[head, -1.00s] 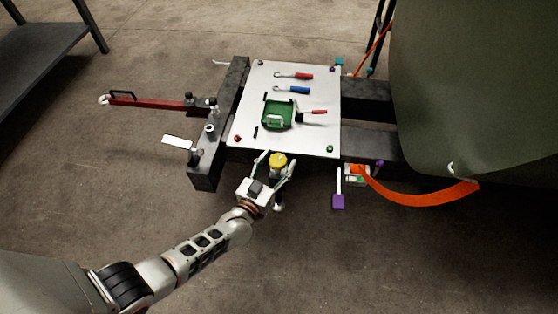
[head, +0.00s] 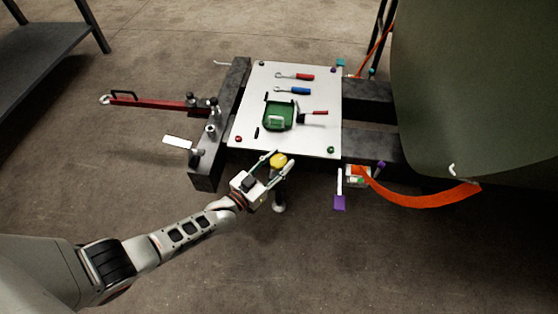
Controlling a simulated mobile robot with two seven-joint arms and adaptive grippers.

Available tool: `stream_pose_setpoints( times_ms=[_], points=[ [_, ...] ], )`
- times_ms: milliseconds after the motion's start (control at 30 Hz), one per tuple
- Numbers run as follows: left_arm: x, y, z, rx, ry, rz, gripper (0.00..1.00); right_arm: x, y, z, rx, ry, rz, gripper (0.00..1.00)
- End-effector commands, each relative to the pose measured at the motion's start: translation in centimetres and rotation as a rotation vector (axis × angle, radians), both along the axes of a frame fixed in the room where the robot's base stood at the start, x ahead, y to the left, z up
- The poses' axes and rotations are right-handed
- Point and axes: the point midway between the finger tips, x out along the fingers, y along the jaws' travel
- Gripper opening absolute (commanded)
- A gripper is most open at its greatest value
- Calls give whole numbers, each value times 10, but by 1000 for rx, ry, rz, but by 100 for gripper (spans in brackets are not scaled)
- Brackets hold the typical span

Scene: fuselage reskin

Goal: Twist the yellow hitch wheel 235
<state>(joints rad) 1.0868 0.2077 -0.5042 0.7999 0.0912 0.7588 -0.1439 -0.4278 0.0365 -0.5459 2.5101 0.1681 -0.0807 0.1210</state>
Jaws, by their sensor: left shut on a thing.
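The yellow hitch wheel (head: 278,160) is a small round knob at the front edge of the frame, just below the white plate. My left gripper (head: 277,165) comes in from the lower left, with one finger on each side of the wheel. It is shut on the wheel. A dark post with a pale round foot (head: 279,207) stands below the wheel. The lower part of the wheel is partly hidden by the fingers. My right gripper is not in view.
The white plate (head: 300,135) carries a green tray (head: 268,116), a blue-handled tool (head: 299,91) and red-handled tools (head: 304,76). A purple-ended lever (head: 339,202) and an orange strap (head: 430,202) lie to the right. A red tow bar (head: 150,102) extends left. The floor in front is clear.

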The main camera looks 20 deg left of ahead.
Motion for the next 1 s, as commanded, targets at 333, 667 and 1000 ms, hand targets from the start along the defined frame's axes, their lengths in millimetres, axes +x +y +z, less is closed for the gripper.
stream_pose_setpoints(
  times_ms=[333,667,1000],
  points=[
    [0,0,0,2,1,-192,17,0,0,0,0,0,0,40],
    [0,0,0,-2,2,-195,44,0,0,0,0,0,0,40],
    [0,0,0,-1,2,-194,56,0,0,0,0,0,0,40]
  ],
)
